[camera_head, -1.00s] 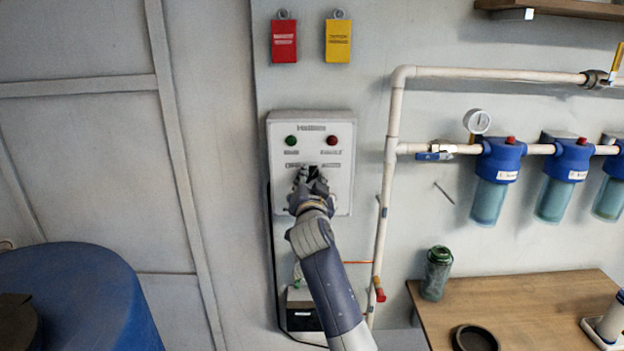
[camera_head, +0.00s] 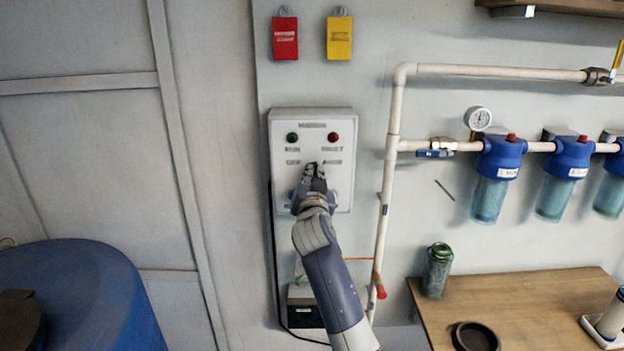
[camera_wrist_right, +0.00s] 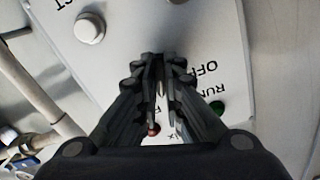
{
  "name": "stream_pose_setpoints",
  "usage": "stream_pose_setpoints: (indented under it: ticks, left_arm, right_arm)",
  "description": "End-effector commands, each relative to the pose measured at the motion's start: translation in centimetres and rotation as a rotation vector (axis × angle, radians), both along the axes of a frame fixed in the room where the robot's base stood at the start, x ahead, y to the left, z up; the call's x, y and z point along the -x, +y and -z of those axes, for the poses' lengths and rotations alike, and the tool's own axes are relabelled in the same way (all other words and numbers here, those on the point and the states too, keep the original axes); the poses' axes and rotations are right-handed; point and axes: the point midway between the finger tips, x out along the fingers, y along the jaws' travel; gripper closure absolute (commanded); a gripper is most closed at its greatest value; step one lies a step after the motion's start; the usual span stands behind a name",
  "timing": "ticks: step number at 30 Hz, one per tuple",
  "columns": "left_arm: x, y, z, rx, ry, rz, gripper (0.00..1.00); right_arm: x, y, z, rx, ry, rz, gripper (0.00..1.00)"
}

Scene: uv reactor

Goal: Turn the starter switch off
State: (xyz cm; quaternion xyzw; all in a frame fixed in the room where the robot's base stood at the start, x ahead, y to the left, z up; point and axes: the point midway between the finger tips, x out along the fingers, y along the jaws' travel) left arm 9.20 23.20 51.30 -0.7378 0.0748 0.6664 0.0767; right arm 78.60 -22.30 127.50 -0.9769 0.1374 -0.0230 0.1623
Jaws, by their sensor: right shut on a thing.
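The starter box (camera_head: 342,180) is a pale panel on the wall with a green light (camera_head: 292,137), a red light (camera_head: 333,137) and small labels. My right gripper (camera_head: 315,172) is at the middle of its front, below the lights. In the right wrist view, its dark fingers (camera_wrist_right: 160,72) are close together and shut on a small part at the panel, which I take for the starter switch. The fingers hide most of it, so its setting cannot be read. An OFF label (camera_wrist_right: 203,68) shows beside the fingers. My left gripper is not in view.
A round silver button (camera_wrist_right: 89,28) is on the panel in the wrist view. A white pipe (camera_head: 388,190) runs right of the box, with blue filters (camera_head: 502,155) beyond. Red (camera_head: 285,40) and yellow (camera_head: 339,40) tags hang above. A blue barrel (camera_head: 80,295) stands lower left.

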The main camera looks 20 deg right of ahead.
Motion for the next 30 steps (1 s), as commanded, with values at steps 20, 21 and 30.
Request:
stream_pose_setpoints:
  ticks: [20,21,30]
  left_arm:
    - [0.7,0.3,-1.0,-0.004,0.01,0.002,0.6]
    - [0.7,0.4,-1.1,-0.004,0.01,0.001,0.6]
    - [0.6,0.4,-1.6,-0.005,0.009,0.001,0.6]
  right_arm:
    - [0.1,-0.4,-0.4,0.593,0.167,0.002,1.0]
    - [0.1,-0.4,-0.4,0.621,0.175,0.002,1.0]
    - [0.1,-0.5,-0.4,0.777,0.218,0.004,1.0]
